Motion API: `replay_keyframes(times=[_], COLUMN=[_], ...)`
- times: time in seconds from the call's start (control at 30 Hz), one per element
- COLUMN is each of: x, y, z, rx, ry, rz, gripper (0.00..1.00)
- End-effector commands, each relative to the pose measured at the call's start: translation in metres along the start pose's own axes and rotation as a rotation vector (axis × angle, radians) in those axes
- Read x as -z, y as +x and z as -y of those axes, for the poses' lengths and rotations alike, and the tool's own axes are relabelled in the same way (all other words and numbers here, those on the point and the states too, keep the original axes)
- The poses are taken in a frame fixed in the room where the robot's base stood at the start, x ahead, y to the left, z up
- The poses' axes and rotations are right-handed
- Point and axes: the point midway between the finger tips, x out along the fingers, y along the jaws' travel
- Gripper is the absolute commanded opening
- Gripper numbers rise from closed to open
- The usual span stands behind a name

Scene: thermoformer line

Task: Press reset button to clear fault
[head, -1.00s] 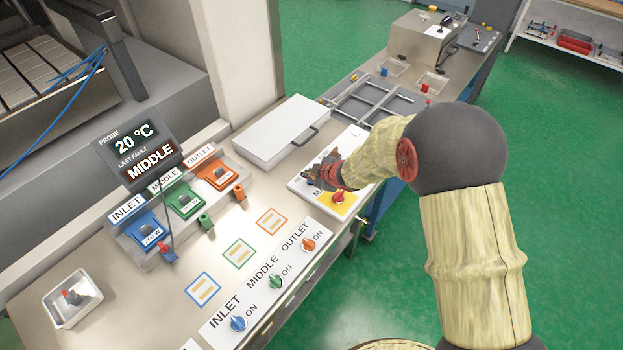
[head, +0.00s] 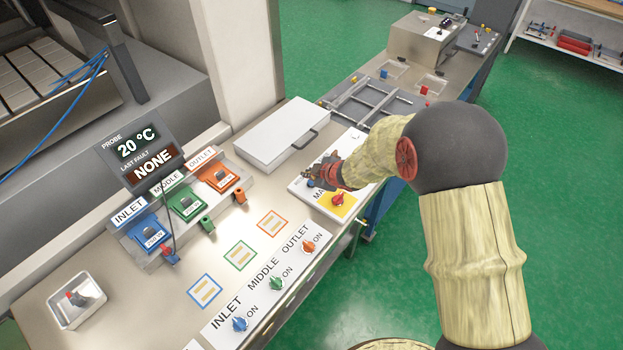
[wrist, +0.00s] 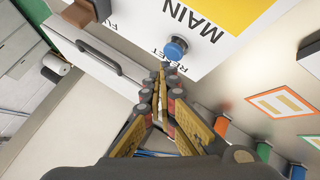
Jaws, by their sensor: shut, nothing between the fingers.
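The blue reset button (wrist: 176,47) sits on a white panel (wrist: 222,52) marked RESET and MAIN in the wrist view. My gripper (wrist: 162,72) is shut and empty, its fingertips just short of the button in the picture; I cannot tell whether they touch it. In the head view my gripper (head: 312,174) is over the panel's left part and hides some of it. The red main switch (head: 338,199) sits on a yellow square of the panel. The probe display (head: 139,150) reads 20 °C and last fault NONE.
A white box with a handle (head: 283,136) stands just left of the panel. Blue, green and orange connectors labelled INLET, MIDDLE and OUTLET stand in a row (head: 187,204). Their ON knobs (head: 276,283) line the front edge. A small tray (head: 92,312) is at the left.

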Motion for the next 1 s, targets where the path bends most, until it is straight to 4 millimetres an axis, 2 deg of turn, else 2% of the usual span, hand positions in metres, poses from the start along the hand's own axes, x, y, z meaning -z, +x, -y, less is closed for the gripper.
replay_keyframes(times=[0.37, 0.83, 1.0], x=[0.001, 0.023, 0.026], y=[-0.002, -0.031, -0.036], z=[-0.001, -0.023, -0.026], rx=[0.000, 0.000, 0.000], ry=[0.000, 0.000, 0.000], rz=[0.000, 0.000, 0.000], gripper=[0.00, 0.00, 0.00])
